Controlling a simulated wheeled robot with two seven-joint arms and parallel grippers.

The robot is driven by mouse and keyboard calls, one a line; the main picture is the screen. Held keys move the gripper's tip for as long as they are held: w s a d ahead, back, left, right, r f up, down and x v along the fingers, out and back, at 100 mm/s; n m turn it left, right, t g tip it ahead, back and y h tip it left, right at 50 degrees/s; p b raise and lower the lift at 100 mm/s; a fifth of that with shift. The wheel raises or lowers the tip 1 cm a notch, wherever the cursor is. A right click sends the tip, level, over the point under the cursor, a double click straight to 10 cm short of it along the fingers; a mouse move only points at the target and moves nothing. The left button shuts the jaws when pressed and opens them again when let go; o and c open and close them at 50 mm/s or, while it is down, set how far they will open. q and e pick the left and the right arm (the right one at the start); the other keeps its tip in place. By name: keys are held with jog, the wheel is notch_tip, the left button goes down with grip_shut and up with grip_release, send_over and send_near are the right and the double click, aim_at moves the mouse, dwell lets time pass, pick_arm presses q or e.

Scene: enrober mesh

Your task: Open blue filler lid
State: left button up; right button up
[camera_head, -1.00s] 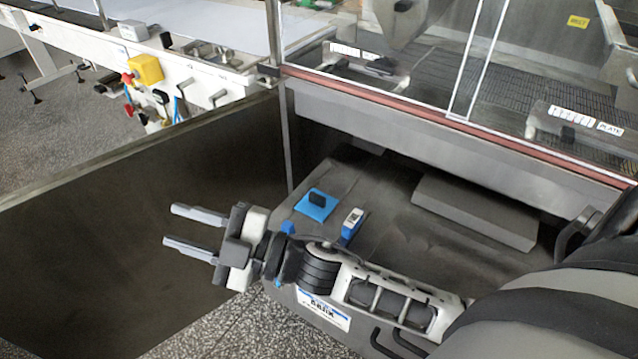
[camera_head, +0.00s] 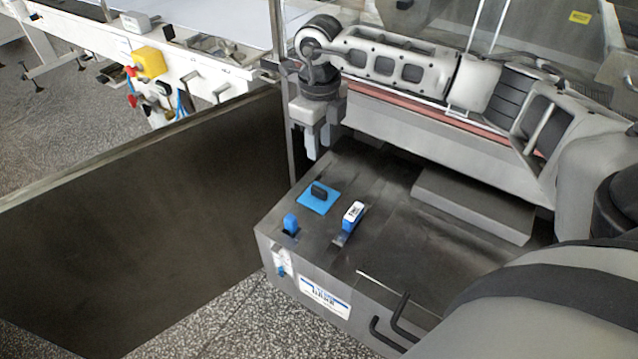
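The blue filler lid (camera_head: 311,204) is a flat blue square with a black upright handle on the dark top of the grey machine housing (camera_head: 385,265). It lies flat and looks shut. My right gripper (camera_head: 318,148) points down behind the lid, above the housing's back left corner. Its two fingers show apart, seen at a slant, with nothing between them. It does not touch the lid. My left gripper is not in view.
A blue knob (camera_head: 290,223) and a blue-and-white device (camera_head: 352,216) stand near the lid. A raised grey block (camera_head: 472,205) lies to the right. Glass panels and a red-brown rail (camera_head: 400,97) stand behind. A dark panel (camera_head: 140,225) is at left.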

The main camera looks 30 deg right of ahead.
aim_at(319, 188)
notch_tip(319, 188, down, 13)
jog(key=shift+f+p, duration=0.1)
jog(key=shift+p, duration=0.4)
grip_shut()
